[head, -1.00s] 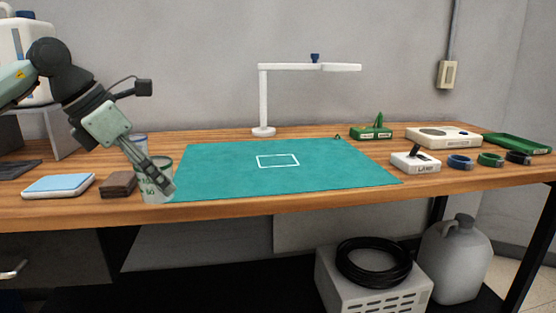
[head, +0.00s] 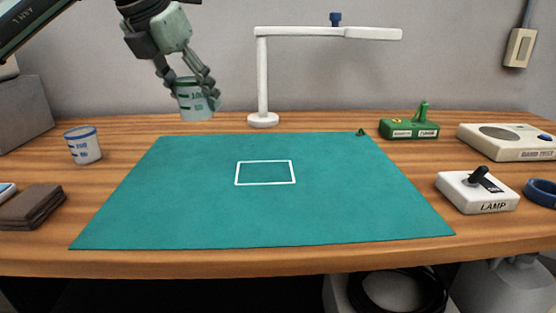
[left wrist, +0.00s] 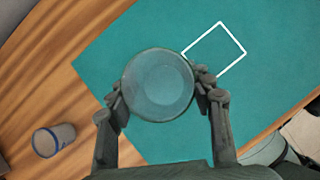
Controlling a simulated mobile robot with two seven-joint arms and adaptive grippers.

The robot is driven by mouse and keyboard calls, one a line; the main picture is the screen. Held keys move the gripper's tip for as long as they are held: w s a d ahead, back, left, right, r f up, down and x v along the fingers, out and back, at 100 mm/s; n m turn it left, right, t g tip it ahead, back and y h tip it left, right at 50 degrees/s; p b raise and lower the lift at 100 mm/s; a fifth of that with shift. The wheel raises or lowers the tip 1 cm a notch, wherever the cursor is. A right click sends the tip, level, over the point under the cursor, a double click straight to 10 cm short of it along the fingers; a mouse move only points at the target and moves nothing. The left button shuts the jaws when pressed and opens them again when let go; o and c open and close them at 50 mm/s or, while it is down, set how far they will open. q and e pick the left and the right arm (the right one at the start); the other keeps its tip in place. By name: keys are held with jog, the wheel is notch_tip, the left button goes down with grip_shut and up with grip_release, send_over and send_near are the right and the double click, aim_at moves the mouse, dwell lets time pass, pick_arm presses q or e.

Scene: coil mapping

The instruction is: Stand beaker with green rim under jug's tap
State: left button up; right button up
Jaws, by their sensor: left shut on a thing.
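The clear beaker with the green rim (head: 197,104) is held upright in the air by my left gripper (head: 193,88), above the back left edge of the teal mat. In the left wrist view the beaker (left wrist: 158,85) is seen from above, with a gripper finger on each side of it. It looks empty. The jug's tap is not in view; only a pale edge, perhaps of the jug (head: 8,69), shows above a grey stand (head: 25,115) at the far left. My right gripper is not in view.
A blue-rimmed beaker (head: 83,146) stands left of the teal mat (head: 340,200). A white lamp stand (head: 263,85) rises behind the mat. A lamp switch box (head: 478,192) and a green device (head: 408,128) are at right.

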pick_arm(q)
jog(key=shift+w+d, duration=0.2)
jog(key=shift+w, duration=0.05)
jog(key=d+f, duration=0.2)
jog(key=d, duration=0.1)
jog(key=w+d+f+p, duration=0.1)
jog(key=d+f, duration=0.1)
jog(key=d, duration=0.2)
jog(key=d+f, duration=0.2)
jog(key=d, duration=0.2)
jog(key=shift+w+d+f, duration=0.1)
jog(key=shift+w+f, duration=0.15)
jog(key=shift+f, duration=0.1)
jog(key=shift+d+f, duration=0.1)
jog(key=shift+f, duration=0.05)
notch_tip(320, 180, down, 3)
jog(key=shift+f+p, duration=0.1)
jog(key=shift+p, duration=0.25)
jog(key=shift+f, duration=0.35)
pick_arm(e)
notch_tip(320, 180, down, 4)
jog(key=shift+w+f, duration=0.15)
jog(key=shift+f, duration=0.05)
pick_arm(q)
jog(key=shift+f, duration=0.1)
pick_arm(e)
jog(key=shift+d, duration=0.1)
